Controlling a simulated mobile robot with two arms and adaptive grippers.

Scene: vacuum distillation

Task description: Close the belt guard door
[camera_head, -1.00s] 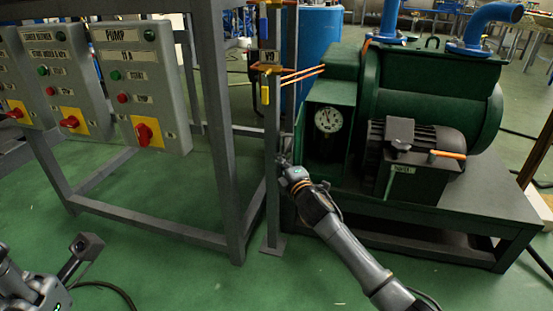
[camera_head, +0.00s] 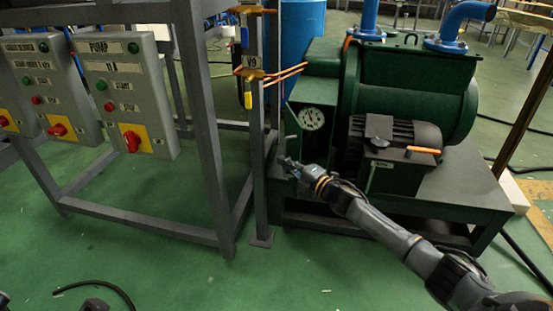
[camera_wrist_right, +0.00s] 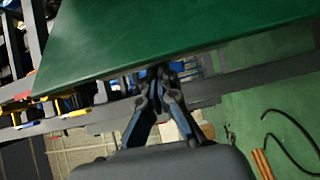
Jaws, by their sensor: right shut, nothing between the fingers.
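A flat green panel (camera_wrist_right: 150,40), which looks like the belt guard door, fills the top of the right wrist view. In the head view I cannot clearly separate the door from the dark green housing below the gauge. My right gripper (camera_head: 284,163) is shut and empty at the housing's front left. Its fingertips (camera_wrist_right: 160,72) are at the panel's lower edge; contact is unclear. A small dark part of my left gripper (camera_head: 95,305) shows at the bottom edge.
A grey post (camera_head: 257,180) with a V9 label stands just left of my right gripper. A grey frame (camera_head: 213,150) carries control boxes (camera_head: 128,90). The green floor (camera_head: 170,270) in front is mostly clear.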

